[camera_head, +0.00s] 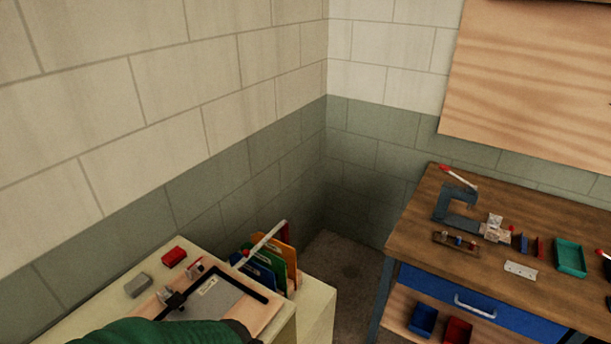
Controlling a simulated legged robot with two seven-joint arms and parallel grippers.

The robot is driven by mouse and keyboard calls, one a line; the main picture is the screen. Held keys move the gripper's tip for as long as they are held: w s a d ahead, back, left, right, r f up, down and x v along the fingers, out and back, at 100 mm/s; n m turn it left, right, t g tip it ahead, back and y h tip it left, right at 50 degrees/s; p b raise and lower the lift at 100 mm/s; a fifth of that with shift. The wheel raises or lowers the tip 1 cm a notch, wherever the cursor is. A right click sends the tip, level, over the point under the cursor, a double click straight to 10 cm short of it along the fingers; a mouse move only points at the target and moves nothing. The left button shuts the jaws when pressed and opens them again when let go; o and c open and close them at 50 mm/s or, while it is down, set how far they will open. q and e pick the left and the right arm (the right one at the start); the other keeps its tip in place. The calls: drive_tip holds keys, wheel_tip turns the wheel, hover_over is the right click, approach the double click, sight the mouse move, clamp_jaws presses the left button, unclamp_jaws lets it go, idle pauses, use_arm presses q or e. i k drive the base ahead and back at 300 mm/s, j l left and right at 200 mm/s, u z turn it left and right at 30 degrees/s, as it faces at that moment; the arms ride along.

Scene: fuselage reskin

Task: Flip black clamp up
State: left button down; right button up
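A small black clamp (175,299) sits at the left side of a light wooden board with a grey panel (218,303). The board lies on a cream cabinet top at lower left. A black L-shaped strip (250,284) runs along the panel's far and right edges. The clamp is small here, and I cannot tell surely whether its arm is up or down. A green rounded shape at the bottom edge hides the near part of the board. Neither of my grippers is in view.
A red block (174,257) and a grey block (138,285) lie left of the board. Coloured folders (270,265) stand behind it. A wooden workbench (410,238) with a vise (457,207) and a teal tray (570,257) is at right. Bare floor separates cabinet and bench.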

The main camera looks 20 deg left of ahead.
sight(176, 300)
drive_tip(key=u, duration=1.55)
